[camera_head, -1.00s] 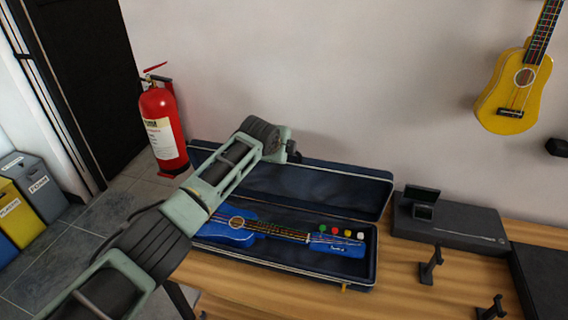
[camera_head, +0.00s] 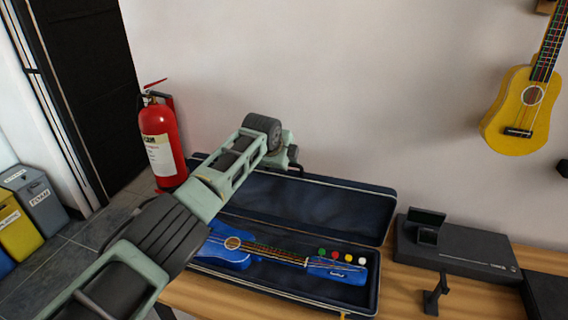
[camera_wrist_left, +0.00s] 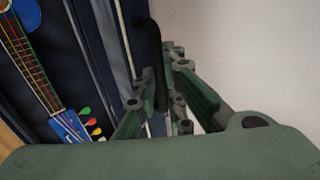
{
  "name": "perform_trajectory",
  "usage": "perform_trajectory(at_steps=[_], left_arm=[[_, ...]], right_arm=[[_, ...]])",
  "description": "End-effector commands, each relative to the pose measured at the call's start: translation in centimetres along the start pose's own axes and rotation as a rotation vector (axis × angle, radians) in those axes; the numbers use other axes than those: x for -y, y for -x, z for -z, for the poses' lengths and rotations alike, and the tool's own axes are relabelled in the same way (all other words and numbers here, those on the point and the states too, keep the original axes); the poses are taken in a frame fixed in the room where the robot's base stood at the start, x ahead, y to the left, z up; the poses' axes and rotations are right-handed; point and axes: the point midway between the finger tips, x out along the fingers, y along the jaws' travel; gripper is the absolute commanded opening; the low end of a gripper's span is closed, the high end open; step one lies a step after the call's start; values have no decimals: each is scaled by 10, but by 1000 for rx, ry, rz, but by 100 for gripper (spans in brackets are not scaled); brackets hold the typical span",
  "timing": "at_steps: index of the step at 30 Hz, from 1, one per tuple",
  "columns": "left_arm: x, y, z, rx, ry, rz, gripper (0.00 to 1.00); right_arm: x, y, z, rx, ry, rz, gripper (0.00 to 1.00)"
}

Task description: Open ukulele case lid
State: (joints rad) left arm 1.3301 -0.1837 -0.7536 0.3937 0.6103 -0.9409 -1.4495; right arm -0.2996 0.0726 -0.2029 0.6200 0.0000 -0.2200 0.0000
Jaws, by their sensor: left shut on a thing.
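The dark blue ukulele case (camera_head: 372,292) lies on the wooden table. Its lid (camera_head: 330,205) stands raised along the back, with its dark lining facing me. A blue ukulele (camera_head: 230,250) lies inside the case; it also shows in the left wrist view (camera_wrist_left: 35,75). My left gripper (camera_head: 292,160) is at the lid's upper edge, left of its middle. In the left wrist view the fingers (camera_wrist_left: 158,95) are shut around a dark bar-like handle (camera_wrist_left: 154,45) beside the lid. My own wrist hides part of the contact. My right gripper is not in view.
A black box with a small screen (camera_head: 455,248) stands right of the case. A dark stand (camera_head: 434,296) is in front of it. A yellow ukulele (camera_head: 520,110) hangs on the wall. A red fire extinguisher (camera_head: 162,140) stands left, beyond the table.

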Motion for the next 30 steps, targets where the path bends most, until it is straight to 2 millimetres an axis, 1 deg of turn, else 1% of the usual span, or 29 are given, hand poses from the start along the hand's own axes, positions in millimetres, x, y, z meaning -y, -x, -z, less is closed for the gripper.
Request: perform_trajectory(at_steps=[1,3,4,9,10,16,22,26,30], left_arm=[[3,2,4,-6,0,7,0],[3,2,3,-6,0,7,0],[4,2,3,-5,0,7,12],[2,1,2,-3,0,5,27],[2,1,2,-3,0,5,28],[1,1,1,-1,0,3,28],[1,2,0,-1,0,3,28],[2,8,0,-3,0,3,28],[1,18,0,-3,-1,3,28]], right_arm=[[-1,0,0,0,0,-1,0],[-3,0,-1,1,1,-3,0],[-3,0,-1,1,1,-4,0],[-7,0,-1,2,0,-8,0],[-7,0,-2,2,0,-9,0],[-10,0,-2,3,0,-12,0],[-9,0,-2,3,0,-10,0],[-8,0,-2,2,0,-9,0],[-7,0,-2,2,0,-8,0]])
